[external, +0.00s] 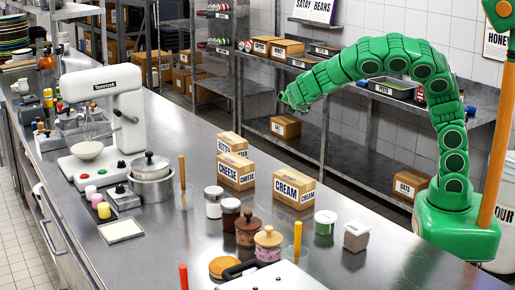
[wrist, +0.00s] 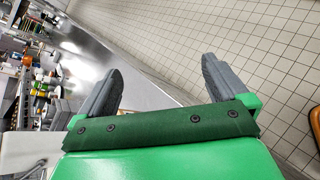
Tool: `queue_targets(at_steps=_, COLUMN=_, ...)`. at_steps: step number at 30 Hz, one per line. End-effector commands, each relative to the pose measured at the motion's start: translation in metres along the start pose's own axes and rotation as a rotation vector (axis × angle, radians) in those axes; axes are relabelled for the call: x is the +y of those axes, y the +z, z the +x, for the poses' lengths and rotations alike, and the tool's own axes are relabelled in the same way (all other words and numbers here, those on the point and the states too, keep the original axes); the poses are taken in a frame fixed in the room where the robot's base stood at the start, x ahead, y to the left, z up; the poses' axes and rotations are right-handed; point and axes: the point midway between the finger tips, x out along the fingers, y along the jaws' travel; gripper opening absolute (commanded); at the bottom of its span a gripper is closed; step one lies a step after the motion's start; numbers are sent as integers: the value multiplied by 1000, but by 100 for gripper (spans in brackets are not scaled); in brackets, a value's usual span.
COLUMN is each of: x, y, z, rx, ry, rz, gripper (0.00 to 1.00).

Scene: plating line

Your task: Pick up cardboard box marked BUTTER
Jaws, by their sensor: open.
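The cardboard box marked BUTTER (external: 229,142) stands on the steel counter in the external view, behind the box marked CHEESE (external: 236,172), which hides its lower part. Its label is only partly readable. My gripper (external: 283,102) is raised in the air, up and to the right of the BUTTER box and apart from it. In the wrist view my gripper (wrist: 160,68) is open and empty, its two grey fingers wide apart. No BUTTER box can be made out in the wrist view.
A box marked CREAM (external: 293,188) stands to the right of the CHEESE box. A mixer (external: 110,90), a pot (external: 151,185) and several jars (external: 230,210) crowd the counter nearby. Steel shelves (external: 340,155) with boxes stand behind. The counter (external: 180,125) left of the BUTTER box is clear.

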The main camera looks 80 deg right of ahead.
Motion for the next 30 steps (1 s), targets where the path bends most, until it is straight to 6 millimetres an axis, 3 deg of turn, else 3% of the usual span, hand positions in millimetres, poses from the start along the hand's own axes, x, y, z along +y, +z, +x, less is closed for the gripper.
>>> queue_targets(at_steps=6, x=54, y=-69, z=7, rx=-6, ry=171, rz=-279, gripper=100)
queue_targets(at_steps=15, x=96, y=-169, z=1, rx=8, ry=367, rz=-610, gripper=100)
queue_targets(at_steps=21, x=101, y=-197, z=-1, rx=15, ry=414, rz=-696, gripper=100)
queue_targets(at_steps=30, x=110, y=-201, z=17, rx=15, ry=417, rz=-698, gripper=100)
